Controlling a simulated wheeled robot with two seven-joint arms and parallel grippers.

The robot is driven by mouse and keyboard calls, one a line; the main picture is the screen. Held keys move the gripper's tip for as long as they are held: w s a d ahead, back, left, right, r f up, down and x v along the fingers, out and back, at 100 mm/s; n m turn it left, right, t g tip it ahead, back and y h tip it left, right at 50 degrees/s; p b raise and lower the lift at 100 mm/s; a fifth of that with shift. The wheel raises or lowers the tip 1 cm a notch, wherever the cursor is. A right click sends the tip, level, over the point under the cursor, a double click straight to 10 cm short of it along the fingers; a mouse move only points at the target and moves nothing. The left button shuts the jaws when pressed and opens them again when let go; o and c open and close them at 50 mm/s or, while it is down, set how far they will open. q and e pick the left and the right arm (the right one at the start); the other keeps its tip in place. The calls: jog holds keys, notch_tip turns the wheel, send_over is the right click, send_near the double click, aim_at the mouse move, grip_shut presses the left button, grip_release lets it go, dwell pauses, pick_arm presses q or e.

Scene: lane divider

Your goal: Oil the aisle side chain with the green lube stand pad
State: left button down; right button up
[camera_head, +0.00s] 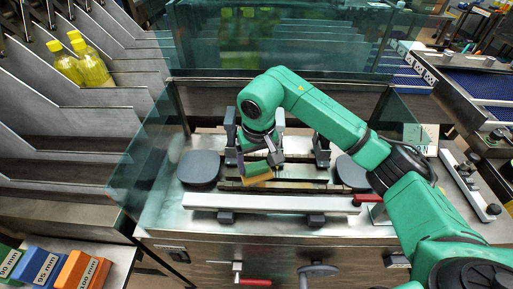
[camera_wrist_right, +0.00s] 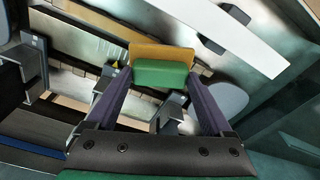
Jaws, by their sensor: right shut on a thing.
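My right gripper (camera_head: 256,174) is shut on a small pad with a green body and a yellow-orange face (camera_head: 260,178). In the right wrist view the pad (camera_wrist_right: 164,66) sits between the two purple-grey fingers (camera_wrist_right: 165,85). The pad is over the left part of the machine bed, where dark chain-like strips run left to right. The nearer strip (camera_head: 312,187) lies just behind the white front bar, and segmented blocks show in the right wrist view (camera_wrist_right: 80,47). I cannot tell whether the pad touches a strip. My left gripper is not in view.
Clear panels (camera_head: 150,165) stand at the machine's left and back. Grey rounded plates (camera_head: 199,169) flank the bed, and upright brackets (camera_head: 321,150) stand behind it. A white bar (camera_head: 270,203) runs along the front. Yellow bottles (camera_head: 92,66) and labelled blocks (camera_head: 83,270) are at left.

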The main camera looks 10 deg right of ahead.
jog(key=shift+r+p, duration=0.7)
jog(key=shift+r, duration=0.85)
